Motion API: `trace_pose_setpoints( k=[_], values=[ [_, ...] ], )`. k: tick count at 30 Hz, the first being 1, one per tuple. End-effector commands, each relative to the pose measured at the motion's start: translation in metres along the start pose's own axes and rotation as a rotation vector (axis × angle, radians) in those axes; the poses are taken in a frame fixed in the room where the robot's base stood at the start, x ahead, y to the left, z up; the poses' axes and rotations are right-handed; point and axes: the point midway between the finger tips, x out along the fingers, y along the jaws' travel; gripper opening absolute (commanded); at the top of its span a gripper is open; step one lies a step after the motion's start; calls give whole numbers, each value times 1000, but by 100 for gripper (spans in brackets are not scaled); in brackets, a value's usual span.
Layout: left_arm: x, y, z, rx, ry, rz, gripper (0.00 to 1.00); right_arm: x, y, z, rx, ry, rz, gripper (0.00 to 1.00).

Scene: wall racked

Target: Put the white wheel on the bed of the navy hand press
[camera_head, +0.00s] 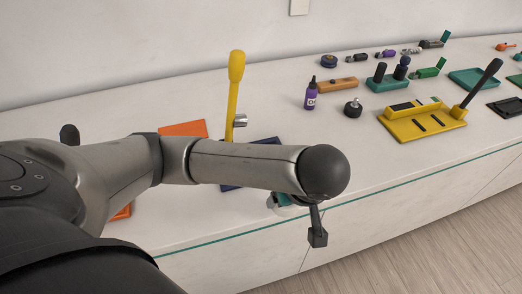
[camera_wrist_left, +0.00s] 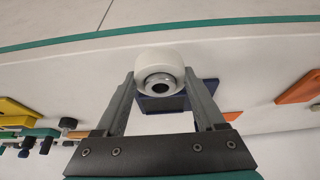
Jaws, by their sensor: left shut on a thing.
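The white wheel (camera_wrist_left: 160,62), with a grey hub, sits between the two fingers of my left gripper (camera_wrist_left: 160,88) in the left wrist view. The gripper is shut on it. The navy hand press (camera_head: 233,187) stands on the counter in the head view, with a tall yellow lever (camera_head: 235,90). My left forearm covers most of its base and bed. The press also shows behind the wheel in the left wrist view as a navy block (camera_wrist_left: 163,103). The gap between wheel and press is hard to judge. My right gripper is in neither view.
An orange plate (camera_head: 184,129) lies left of the press. A purple bottle (camera_head: 310,94), a black knob (camera_head: 353,107) and a yellow press (camera_head: 425,124) with a black lever stand to the right. Several small tools are farther back. The counter's front edge (camera_head: 410,172) runs near my gripper.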

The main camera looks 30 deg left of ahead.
Motion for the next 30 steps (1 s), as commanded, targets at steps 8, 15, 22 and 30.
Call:
trace_pose_setpoints(
  k=[8, 15, 22, 30],
  values=[
    [27, -2, -62, -10, 7, -6, 7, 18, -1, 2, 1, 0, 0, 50],
    [50, -1, -120, -7, 4, -4, 7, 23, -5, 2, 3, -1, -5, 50],
    [63, 0, -150, -2, 1, 0, 7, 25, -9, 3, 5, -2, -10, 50],
    [87, -1, -154, 0, 0, -3, 7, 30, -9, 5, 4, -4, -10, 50]
  ],
)
